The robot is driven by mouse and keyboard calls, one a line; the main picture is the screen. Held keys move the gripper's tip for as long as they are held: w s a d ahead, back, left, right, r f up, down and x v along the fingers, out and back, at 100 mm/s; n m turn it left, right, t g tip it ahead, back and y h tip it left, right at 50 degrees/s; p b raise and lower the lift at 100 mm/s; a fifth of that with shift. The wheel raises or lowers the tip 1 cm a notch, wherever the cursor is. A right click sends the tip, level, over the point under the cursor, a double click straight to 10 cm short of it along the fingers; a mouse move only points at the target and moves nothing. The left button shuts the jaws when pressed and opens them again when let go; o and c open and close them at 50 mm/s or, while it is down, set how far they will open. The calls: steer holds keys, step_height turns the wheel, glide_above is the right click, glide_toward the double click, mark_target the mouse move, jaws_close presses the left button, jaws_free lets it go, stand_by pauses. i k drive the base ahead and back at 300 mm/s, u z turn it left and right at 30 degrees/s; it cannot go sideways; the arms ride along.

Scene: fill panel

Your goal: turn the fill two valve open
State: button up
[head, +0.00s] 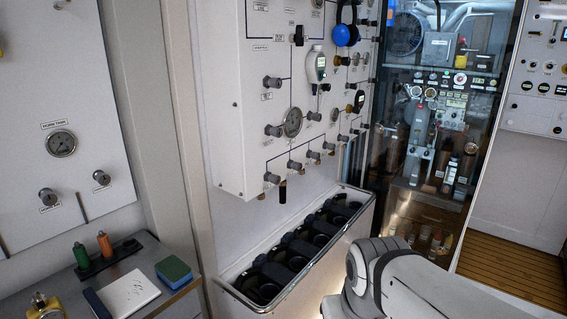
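The white fill panel (225,70) hangs on the wall at the centre of the head view, with grey valve knobs, gauges and dark line markings. A slanting row of knobs runs along its lower part, including a lowest left knob (272,178) and a second knob (294,165). More knobs sit higher up. The labels are too small to read, so I cannot tell which knob is the fill two valve, or whether it is open. Parts of my white arm show at the bottom right. My gripper is not in view.
A metal-rimmed trough (317,262) holding several black cylinders stands below the panel. Blue ear defenders (342,36) hang at the panel's top. A glass partition (440,120) stands behind, right.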

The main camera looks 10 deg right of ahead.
mark_target(296, 165)
steer(key=z, duration=2.25)
steer(key=k, duration=0.8)
steer(key=u, duration=1.4)
steer(key=i, duration=1)
steer(key=u, duration=0.05)
